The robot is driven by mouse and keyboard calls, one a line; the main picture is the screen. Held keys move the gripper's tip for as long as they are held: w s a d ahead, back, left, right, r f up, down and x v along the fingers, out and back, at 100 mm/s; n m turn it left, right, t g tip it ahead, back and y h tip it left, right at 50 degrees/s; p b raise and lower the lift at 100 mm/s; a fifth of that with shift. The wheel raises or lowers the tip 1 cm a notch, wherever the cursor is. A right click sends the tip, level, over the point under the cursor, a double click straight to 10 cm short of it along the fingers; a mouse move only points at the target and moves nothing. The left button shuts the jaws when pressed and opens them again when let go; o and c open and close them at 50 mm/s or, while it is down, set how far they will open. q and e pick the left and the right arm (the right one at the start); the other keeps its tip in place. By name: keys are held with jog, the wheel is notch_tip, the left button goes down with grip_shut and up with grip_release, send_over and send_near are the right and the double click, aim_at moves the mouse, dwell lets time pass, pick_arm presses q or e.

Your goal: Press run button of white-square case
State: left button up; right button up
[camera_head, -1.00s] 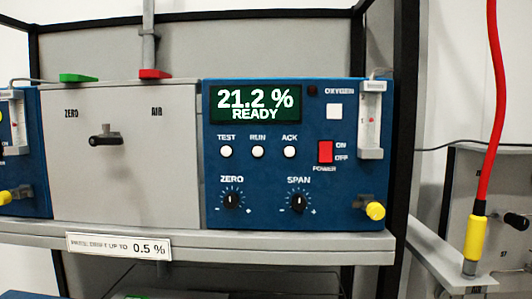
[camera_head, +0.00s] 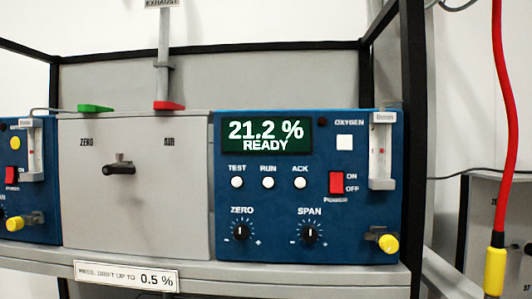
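The blue analyser case (camera_head: 270,230) with a white square (camera_head: 344,142) on its front stands on the shelf, right of centre. Its white round RUN button (camera_head: 268,183) sits between the TEST button (camera_head: 237,183) and the ACK button (camera_head: 300,183). The display (camera_head: 266,137) above reads "21.2 %" and "READY". A red power switch (camera_head: 336,182) is to the right of the buttons. Neither of my grippers is in view.
A grey box (camera_head: 130,215) with a black-handled valve stands left of the case. Another blue case (camera_head: 32,190) with a yellow mark is at the far left. A labelled shelf edge (camera_head: 225,280) runs below. A red hose (camera_head: 507,120) hangs at right.

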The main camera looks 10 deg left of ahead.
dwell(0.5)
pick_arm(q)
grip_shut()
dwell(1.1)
